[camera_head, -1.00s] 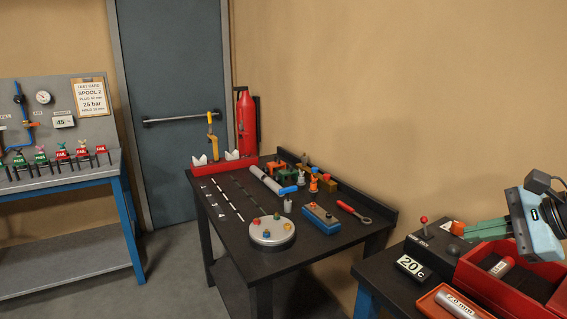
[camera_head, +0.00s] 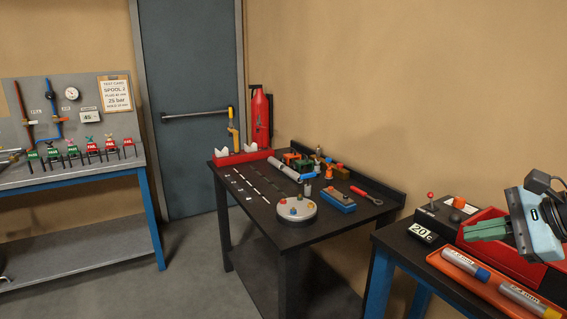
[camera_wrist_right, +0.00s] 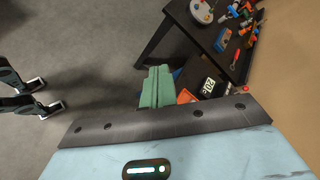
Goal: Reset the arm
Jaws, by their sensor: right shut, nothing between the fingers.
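My right gripper (camera_head: 486,230) has green fingers and a pale blue body. It comes in from the right edge in the head view, above the red bin on the right-hand bench. Its fingers are together with nothing between them. In the right wrist view the green fingers (camera_wrist_right: 156,87) are closed and point towards the benches and grey floor.
A dark table (camera_head: 319,230) holds a round white disc (camera_head: 297,211), a blue box (camera_head: 338,201) and a wrench (camera_head: 366,195). The right bench has a red bin (camera_head: 537,274), an orange tray (camera_head: 455,272) with marked cylinders and a 20 C display (camera_head: 421,232). Grey floor is clear.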

